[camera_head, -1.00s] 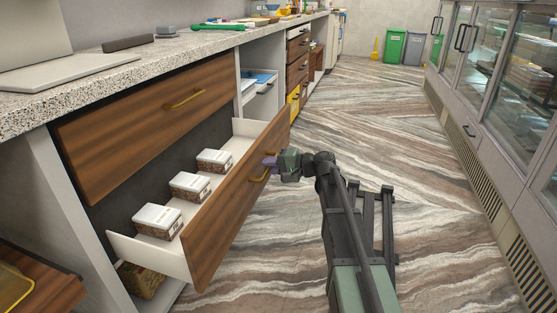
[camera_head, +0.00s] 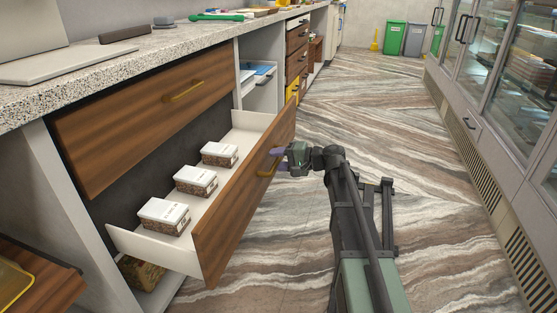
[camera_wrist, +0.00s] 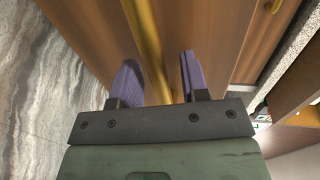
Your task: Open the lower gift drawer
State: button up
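The lower gift drawer (camera_head: 237,204) has a wooden front and white sides, and stands pulled well out below the counter. Its brass handle (camera_head: 265,170) is on the front. My gripper (camera_head: 279,161) is at that handle, on the aisle side of the drawer front. In the wrist view, my gripper (camera_wrist: 158,80) has its two purple fingers spread apart. The brass handle bar (camera_wrist: 150,40) runs between them, with visible space to the fingers.
The closed upper drawer (camera_head: 140,125) with a brass handle is above, under the speckled counter (camera_head: 120,75). Glass display fridges (camera_head: 500,90) line the right side. The marble-patterned floor (camera_head: 370,105) between is clear. Green and grey bins (camera_head: 395,36) stand far back.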

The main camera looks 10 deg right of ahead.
jog(key=p+v, duration=0.2)
jog(key=v, duration=0.9)
jog(key=shift+f, duration=0.1)
